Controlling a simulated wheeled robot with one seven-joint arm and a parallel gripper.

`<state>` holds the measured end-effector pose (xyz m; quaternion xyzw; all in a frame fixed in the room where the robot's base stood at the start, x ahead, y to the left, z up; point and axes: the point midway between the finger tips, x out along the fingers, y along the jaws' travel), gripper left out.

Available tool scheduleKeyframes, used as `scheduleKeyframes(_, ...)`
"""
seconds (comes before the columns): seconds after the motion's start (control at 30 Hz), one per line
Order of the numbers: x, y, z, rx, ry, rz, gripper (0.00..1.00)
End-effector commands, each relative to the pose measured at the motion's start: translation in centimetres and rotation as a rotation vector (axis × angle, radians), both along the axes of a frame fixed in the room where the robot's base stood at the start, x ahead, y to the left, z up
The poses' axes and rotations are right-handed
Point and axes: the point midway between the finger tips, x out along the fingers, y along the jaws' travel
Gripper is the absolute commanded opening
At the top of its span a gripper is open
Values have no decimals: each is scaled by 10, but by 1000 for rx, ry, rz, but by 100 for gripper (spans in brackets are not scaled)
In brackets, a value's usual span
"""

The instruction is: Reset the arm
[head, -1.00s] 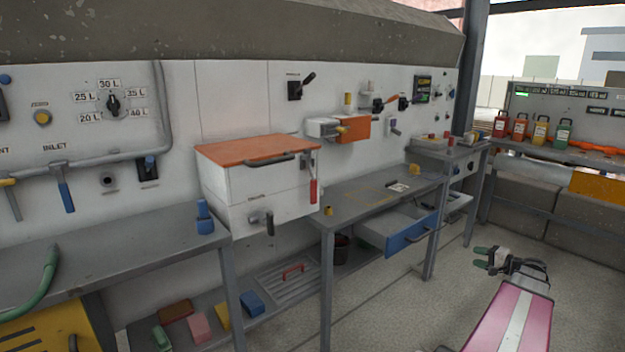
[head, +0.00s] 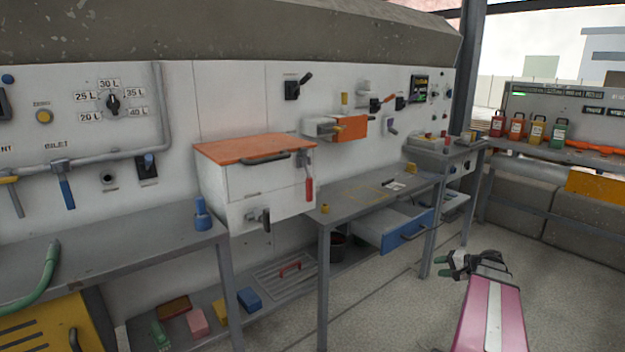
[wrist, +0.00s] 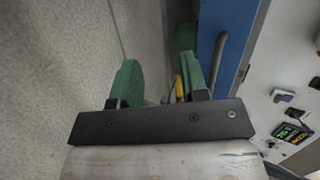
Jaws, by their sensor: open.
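My gripper (head: 442,266) is at the lower right in the head view, at the end of my pink arm, over the open floor in front of the benches. It is open and empty. In the wrist view its two green fingers (wrist: 155,80) stand apart with the floor between and beyond them. The blue-fronted drawer (head: 408,232) under the middle bench is pulled out, to the left of my gripper and apart from it in the head view. Its blue front also shows in the wrist view (wrist: 222,45), just right of the fingers.
The middle bench (head: 345,205) and the left bench (head: 100,262) stand along the wall panel. A white box with an orange lid (head: 250,147) hangs on the panel. A shelf with colored bottles (head: 537,132) stands at the right. The floor (head: 375,310) around my gripper is clear.

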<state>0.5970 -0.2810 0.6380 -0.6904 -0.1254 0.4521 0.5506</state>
Motion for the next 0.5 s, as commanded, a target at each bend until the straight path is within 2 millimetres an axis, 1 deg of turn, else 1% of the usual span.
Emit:
scheduleKeyframes(0.03, -4, 23, -5, -31, 29, 34, 41)
scheduleKeyframes(0.1, -7, 51, -13, -85, 74, 82, 41)
scheduleKeyframes(0.2, -15, 88, -25, -170, 135, 150, 41)
scheduleKeyframes(0.4, -37, 153, -45, -353, 236, 283, 41)
scheduleKeyframes(0.5, -50, 181, -53, -449, 275, 346, 41)
